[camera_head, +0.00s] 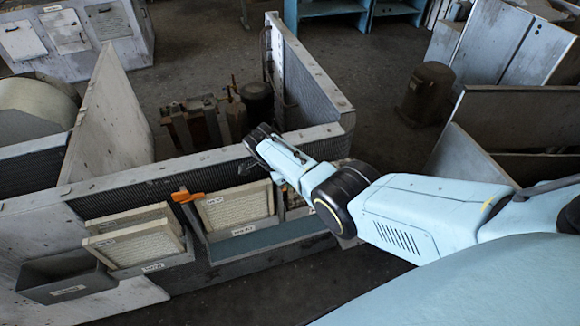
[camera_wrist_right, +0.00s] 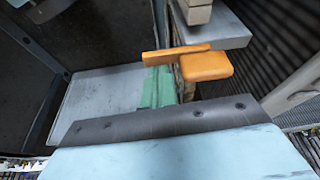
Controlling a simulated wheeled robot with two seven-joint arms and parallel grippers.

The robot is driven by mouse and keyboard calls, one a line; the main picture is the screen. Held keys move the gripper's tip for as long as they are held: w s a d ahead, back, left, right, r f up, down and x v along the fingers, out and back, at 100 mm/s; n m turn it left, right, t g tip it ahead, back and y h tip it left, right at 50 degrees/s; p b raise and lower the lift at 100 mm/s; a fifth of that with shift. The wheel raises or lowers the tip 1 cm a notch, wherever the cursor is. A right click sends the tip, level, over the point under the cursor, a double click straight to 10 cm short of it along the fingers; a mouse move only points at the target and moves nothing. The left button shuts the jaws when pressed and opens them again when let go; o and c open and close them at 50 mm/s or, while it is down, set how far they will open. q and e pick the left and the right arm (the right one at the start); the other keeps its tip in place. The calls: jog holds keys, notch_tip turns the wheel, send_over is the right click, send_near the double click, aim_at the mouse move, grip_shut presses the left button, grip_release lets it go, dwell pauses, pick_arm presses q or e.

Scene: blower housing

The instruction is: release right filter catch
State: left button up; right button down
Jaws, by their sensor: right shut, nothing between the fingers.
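An orange catch (camera_head: 187,196) sits at the left end of the frame around a pale pleated filter (camera_head: 235,206) in the head view. An orange catch (camera_wrist_right: 195,62) with a flat bar and a blocky end also shows in the right wrist view; I cannot tell whether it is the same one. My right gripper (camera_head: 259,139) is over the housing's front wall, up and right of the head-view catch and apart from it. It is shut and empty. My arm hides part of the frame's right end. My left gripper is out of view.
The front wall (camera_head: 110,190) of the blower housing runs across below my gripper. Two loose-looking filters (camera_head: 145,245) stand in a holder at the left, beside a grey bin (camera_head: 68,275). A tall mesh panel (camera_head: 310,85) rises behind. Floor is clear in front.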

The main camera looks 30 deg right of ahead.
jog(key=p+v, duration=0.7)
jog(key=v, duration=0.3)
jog(key=shift+w+f, duration=0.1)
dwell(0.3)
